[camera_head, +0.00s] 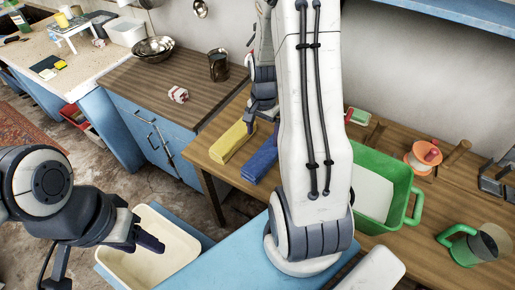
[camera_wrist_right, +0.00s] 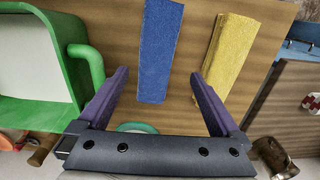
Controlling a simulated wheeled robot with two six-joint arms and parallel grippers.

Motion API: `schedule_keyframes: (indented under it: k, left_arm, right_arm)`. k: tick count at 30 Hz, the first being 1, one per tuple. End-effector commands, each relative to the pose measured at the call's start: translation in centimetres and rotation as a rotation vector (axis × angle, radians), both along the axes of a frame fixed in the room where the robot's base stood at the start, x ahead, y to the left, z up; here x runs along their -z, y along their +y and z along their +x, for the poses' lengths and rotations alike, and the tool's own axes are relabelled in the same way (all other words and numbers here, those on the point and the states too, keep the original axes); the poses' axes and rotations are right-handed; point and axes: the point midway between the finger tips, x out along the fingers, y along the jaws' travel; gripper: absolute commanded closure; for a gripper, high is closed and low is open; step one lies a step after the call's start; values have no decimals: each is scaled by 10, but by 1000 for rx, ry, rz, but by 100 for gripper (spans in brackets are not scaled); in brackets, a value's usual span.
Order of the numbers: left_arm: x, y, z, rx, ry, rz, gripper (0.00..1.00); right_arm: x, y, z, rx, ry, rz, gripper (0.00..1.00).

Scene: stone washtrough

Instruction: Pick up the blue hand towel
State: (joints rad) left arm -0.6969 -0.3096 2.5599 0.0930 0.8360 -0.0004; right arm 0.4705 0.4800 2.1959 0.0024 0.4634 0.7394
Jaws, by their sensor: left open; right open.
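The blue hand towel (camera_head: 262,160) lies folded on the wooden table, just right of a yellow towel (camera_head: 233,142). In the right wrist view the blue towel (camera_wrist_right: 162,45) lies lengthwise ahead of the jaws, its near end between the two fingertips. My right gripper (camera_head: 262,114) is open and empty above the table by the far end of the towels; its fingers also show in the right wrist view (camera_wrist_right: 158,74). Whether they touch the towel I cannot tell. My left gripper (camera_head: 146,240) is open and empty over a cream basin, far from the towel.
A green tub (camera_head: 404,190) stands on the table to the right, with a green mug (camera_head: 467,246) and an orange-rimmed spool (camera_head: 422,158) beyond it. The cream basin (camera_head: 150,262) is at the lower left. My right arm covers part of the table.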

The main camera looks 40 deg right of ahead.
Motion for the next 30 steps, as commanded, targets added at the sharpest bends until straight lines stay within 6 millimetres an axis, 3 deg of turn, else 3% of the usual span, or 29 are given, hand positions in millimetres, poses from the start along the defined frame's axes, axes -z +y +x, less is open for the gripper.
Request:
schedule_keyframes:
  k: [5,10,17,30]
  left_arm:
    - [-1,0,0,0,0,0,47]
    - [-4,0,0,0,0,0,47]
    - [-7,0,0,0,0,0,47]
    - [-19,0,0,0,0,0,47]
  right_arm:
    - [23,-17,-7,72,8,2,0]
    - [48,-19,-8,73,7,2,0]
    - [64,-18,-7,71,4,1,0]
    - [111,-15,-6,66,4,1,0]
